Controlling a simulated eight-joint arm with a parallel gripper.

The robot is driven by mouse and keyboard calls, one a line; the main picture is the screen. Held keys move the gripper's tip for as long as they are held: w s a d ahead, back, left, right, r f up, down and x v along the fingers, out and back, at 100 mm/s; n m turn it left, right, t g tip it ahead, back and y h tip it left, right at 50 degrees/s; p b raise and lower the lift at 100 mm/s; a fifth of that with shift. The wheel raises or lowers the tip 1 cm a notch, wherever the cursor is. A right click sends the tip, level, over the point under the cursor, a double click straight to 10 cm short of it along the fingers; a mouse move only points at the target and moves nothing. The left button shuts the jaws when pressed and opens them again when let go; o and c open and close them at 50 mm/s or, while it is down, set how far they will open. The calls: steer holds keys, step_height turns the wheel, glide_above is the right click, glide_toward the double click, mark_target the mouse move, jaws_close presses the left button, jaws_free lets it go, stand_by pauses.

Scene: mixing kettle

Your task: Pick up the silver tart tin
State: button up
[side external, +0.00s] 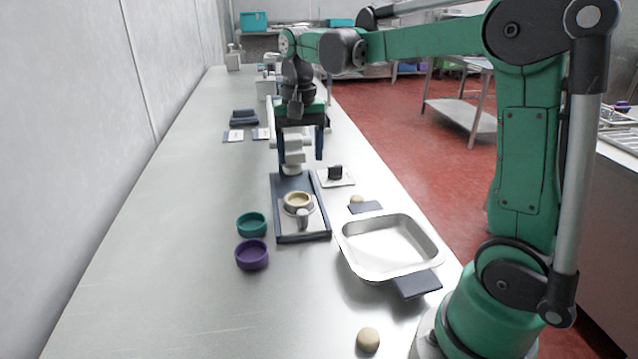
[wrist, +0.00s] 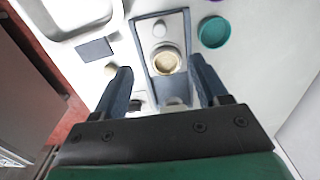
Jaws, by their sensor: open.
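A round silver tin (side external: 298,201) with tan filling sits at the near part of a dark-edged tray (side external: 326,236). It looks like the silver tart tin. In the wrist view the tin (wrist: 166,60) shows between my two fingertips, with a small pale round piece (wrist: 160,29) beside it on the tray. My gripper (side external: 296,152) is open and empty. It points down above the far end of the tray, higher than the tin and apart from it. A white upright part (side external: 291,150) shows between the fingers in the side view; its lower end is near the tray.
A teal bowl (side external: 251,224) and a purple bowl (side external: 252,255) stand left of the tray. A large metal pan (side external: 347,257) lies to the right, near tan balls (side external: 368,340) and dark slabs (side external: 417,284).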

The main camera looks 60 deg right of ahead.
steer(key=o, duration=0.4)
steer(key=shift+c, duration=0.2)
steer(key=n, duration=0.7)
glide_toward(300, 195)
steer(key=shift+s+a+f, duration=0.95)
steer(key=shift+a+f, duration=0.25)
step_height(300, 195, down, 4)
steer(key=shift+f, duration=0.85)
